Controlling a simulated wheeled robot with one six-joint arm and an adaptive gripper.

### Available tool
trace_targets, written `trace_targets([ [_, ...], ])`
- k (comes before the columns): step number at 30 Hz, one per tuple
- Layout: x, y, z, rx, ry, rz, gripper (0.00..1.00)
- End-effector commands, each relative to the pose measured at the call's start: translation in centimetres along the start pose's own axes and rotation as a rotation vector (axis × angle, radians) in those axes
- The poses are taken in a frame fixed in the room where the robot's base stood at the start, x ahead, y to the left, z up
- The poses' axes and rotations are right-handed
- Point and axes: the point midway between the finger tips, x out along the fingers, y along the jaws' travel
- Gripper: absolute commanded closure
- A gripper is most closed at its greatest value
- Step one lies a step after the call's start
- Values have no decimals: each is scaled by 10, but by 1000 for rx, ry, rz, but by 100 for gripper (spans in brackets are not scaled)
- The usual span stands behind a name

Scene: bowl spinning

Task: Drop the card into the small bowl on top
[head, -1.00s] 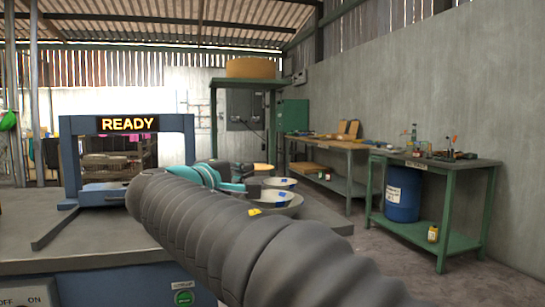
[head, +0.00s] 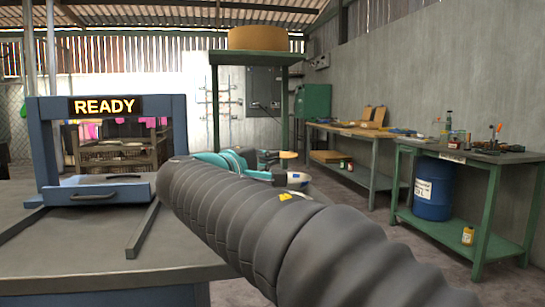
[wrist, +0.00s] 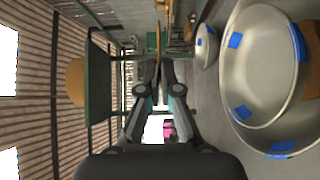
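My gripper (wrist: 158,88) is shut on a thin tan card (wrist: 158,45), which shows nearly edge-on in the wrist view. In the head view the card (head: 289,155) is small, at the far end of my arm. A small pale bowl (wrist: 205,50) with blue marks lies to the right of the card in the wrist view, apart from it. A larger pale bowl (wrist: 262,75) with blue patches fills the right side of that view. In the head view a bowl (head: 299,179) shows just below the card; my arm hides the rest.
A blue frame machine with a READY sign (head: 108,106) stands on a grey table (head: 75,255) at left. Green-legged workbenches (head: 485,160) line the right wall, with a blue drum (head: 433,190) below. A tall green stand (head: 258,57) is behind. Floor between is clear.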

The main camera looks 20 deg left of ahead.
Motion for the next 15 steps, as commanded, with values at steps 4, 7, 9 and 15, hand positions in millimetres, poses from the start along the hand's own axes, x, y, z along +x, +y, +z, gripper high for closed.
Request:
trace_targets([
  [4,0,-22,0,-1,-1,0,100],
  [7,1,-32,1,0,-2,0,100],
  [9,1,-38,1,0,-3,0,100],
  [15,2,-43,2,0,-4,0,100],
])
